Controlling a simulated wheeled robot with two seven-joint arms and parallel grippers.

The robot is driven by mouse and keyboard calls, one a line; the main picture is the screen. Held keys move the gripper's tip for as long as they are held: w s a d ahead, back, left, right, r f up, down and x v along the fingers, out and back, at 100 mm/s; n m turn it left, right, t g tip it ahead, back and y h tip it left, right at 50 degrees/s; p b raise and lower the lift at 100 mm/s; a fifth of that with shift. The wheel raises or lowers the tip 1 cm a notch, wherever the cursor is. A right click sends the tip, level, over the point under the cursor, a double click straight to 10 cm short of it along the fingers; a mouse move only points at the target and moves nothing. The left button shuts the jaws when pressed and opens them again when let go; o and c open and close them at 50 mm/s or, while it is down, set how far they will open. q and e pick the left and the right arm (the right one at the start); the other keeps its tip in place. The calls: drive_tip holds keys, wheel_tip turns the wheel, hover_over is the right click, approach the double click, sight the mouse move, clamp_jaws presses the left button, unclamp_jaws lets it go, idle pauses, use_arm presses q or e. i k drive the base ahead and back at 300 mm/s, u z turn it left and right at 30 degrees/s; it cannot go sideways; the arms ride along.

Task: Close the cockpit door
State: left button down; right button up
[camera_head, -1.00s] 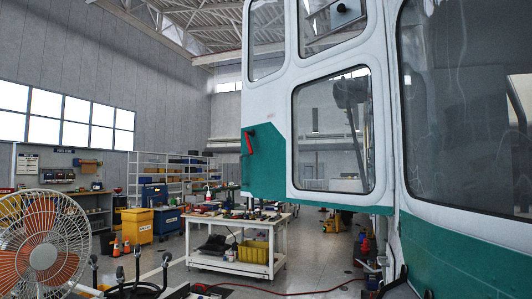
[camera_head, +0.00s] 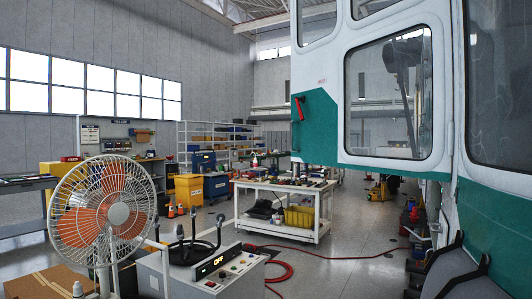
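The cockpit door (camera_head: 322,130) is white above and teal below, with several windows. It stands swung open from the helicopter body (camera_head: 490,205), which fills the right edge of the view. The hinge side is at the right of the door, against the body. A red handle (camera_head: 299,107) sits on the teal panel near the door's free left edge. The top of the door is cut off by the frame. Neither of my grippers is in view, and nothing touches the door.
A fan (camera_head: 105,210) and a grey control cart (camera_head: 205,272) reading OFF stand in the left foreground. A white workbench (camera_head: 285,188) with tools stands below the door. A red hose (camera_head: 280,275) lies on the floor. Open floor (camera_head: 345,262) lies right of the cart.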

sight(376, 79)
drive_tip(key=u, duration=0.2)
drive_tip(key=i, duration=2.55)
drive_tip(key=z, duration=0.55)
